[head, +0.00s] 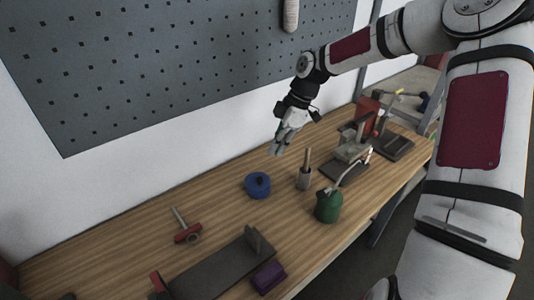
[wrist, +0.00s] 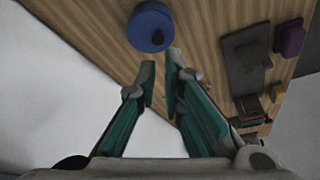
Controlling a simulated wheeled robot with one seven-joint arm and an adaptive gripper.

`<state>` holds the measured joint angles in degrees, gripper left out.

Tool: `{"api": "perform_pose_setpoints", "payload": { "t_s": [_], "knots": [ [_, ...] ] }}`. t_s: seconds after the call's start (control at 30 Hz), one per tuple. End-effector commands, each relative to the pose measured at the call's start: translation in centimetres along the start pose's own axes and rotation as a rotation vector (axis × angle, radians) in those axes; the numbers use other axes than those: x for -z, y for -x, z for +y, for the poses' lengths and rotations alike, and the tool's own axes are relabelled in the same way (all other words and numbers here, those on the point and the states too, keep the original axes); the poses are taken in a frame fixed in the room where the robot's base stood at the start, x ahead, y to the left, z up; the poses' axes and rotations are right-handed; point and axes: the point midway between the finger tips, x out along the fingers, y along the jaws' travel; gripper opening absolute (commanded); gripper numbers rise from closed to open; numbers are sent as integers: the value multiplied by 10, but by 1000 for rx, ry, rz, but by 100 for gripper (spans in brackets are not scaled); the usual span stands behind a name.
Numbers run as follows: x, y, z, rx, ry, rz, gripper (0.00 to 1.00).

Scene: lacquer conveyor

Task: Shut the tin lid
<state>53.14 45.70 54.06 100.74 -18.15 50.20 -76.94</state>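A round blue tin (head: 257,188) stands on the wooden workbench (head: 130,240), left of the middle in the head view. A small dark knob shows on its top; I cannot tell how the lid sits on the rim. The tin also shows at the top of the wrist view (wrist: 149,25), just beyond my fingertips. My gripper (head: 276,148) is above the bench, behind and a little right of the tin, apart from it. In the wrist view my two fingers (wrist: 160,68) are empty, with a narrow gap between them.
Right of the tin stand a grey holder with a wooden handle (head: 304,178) and a green oil can (head: 328,207) with a thin spout. A red tool (head: 188,234), a dark plate (head: 210,272) and a purple block (head: 268,277) lie nearer. A pegboard (head: 170,60) hangs behind.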

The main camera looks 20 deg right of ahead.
Motion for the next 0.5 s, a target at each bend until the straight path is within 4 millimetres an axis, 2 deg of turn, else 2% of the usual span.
{"api": "perform_pose_setpoints", "payload": {
  "t_s": [0.3, 0.5],
  "knots": [
    [40, -47, 5, 97, -18, -212, 0],
    [71, -62, 8, 100, -38, -372, 0]
  ]
}}
